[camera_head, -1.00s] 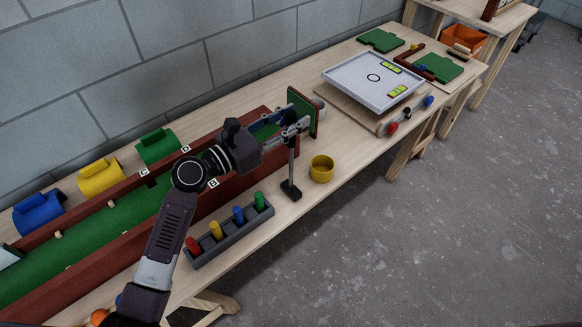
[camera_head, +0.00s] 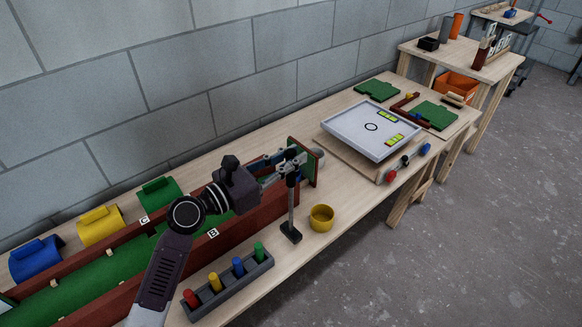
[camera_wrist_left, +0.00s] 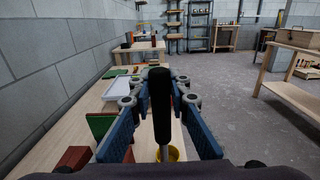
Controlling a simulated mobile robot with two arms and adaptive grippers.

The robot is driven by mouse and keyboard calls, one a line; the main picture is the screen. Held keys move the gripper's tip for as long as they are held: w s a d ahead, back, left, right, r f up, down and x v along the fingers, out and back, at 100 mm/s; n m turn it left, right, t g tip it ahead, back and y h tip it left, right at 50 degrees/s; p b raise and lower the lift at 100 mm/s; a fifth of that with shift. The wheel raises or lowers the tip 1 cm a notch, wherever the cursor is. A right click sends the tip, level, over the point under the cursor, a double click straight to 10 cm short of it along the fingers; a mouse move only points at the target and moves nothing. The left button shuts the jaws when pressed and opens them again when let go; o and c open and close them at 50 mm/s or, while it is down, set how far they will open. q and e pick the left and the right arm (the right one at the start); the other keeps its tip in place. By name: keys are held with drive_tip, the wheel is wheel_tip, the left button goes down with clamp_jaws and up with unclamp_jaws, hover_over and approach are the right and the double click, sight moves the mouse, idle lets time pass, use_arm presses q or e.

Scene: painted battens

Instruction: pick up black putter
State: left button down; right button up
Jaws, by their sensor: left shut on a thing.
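The black putter (camera_head: 290,203) is upright in the head view, with a slim shaft and a dark block foot just left of the yellow cup (camera_head: 321,218). My left gripper (camera_head: 291,163) is shut on its upper part. I cannot tell if the foot touches the table. In the left wrist view the putter's black handle (camera_wrist_left: 160,93) stands between the blue finger pads of my left gripper (camera_wrist_left: 162,122). My right gripper is not in view.
A grey rack (camera_head: 229,284) with coloured pegs stands at the table's front edge. A red-walled green lane (camera_head: 95,277) runs behind it. A green board (camera_head: 303,160) stands close behind the gripper.

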use_arm(q)
wheel_tip(320, 180, up, 16)
drive_tip(key=p, duration=0.2)
idle(0.7)
